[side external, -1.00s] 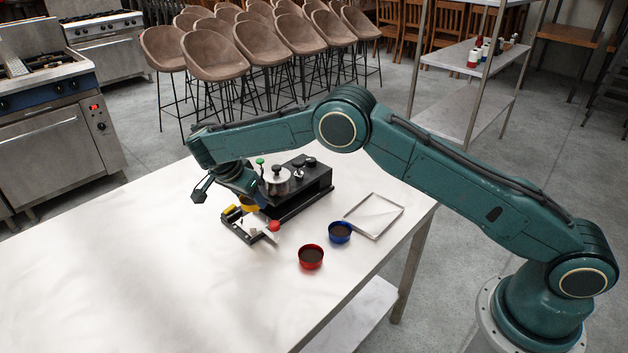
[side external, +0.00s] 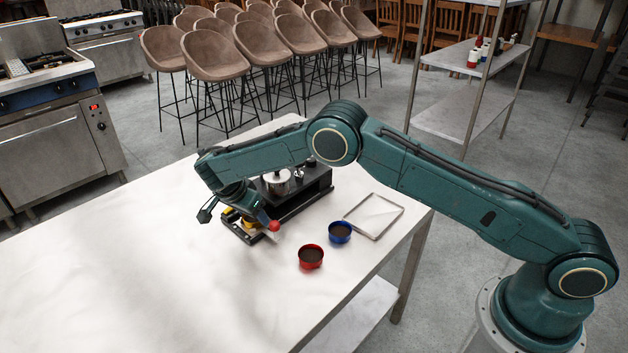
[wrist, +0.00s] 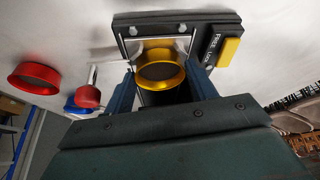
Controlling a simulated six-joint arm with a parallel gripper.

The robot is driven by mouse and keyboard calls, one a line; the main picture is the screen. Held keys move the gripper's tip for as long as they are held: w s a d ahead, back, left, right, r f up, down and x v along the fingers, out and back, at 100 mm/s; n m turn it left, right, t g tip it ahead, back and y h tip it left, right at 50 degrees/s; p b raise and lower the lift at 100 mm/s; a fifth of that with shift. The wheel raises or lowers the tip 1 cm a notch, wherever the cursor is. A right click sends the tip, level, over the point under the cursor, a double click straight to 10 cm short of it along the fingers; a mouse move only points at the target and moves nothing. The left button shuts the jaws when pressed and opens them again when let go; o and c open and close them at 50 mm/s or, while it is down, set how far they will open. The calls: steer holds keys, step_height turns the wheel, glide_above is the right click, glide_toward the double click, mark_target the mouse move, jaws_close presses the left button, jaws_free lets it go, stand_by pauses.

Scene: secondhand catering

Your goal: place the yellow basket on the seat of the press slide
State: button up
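The yellow basket (wrist: 160,72) is a round cup with a dark inside, between the two fingers of my gripper (wrist: 161,76) in the wrist view. The fingers sit close against its sides. The basket is over the metal-framed seat of the press slide (wrist: 126,20), a dark plate with a yellow block (wrist: 229,50) and a label. Whether the basket rests fully in the seat cannot be told. In the side view my gripper (side external: 248,213) points down at the press slide (side external: 232,230), with the basket (side external: 249,224) low and partly hidden under it.
A red-knobbed lever (side external: 274,226) stands close to the gripper's right. A red cup (side external: 311,257) and a blue cup (side external: 340,232) stand nearby. A black press machine (side external: 317,181) is behind, and a square tray (side external: 374,215) is right. The table's left side is clear.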

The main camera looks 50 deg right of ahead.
steer(key=shift+o, duration=1.3)
steer(key=v, duration=0.7)
steer(key=shift+r, duration=0.35)
steer(key=shift+a+r, duration=0.1)
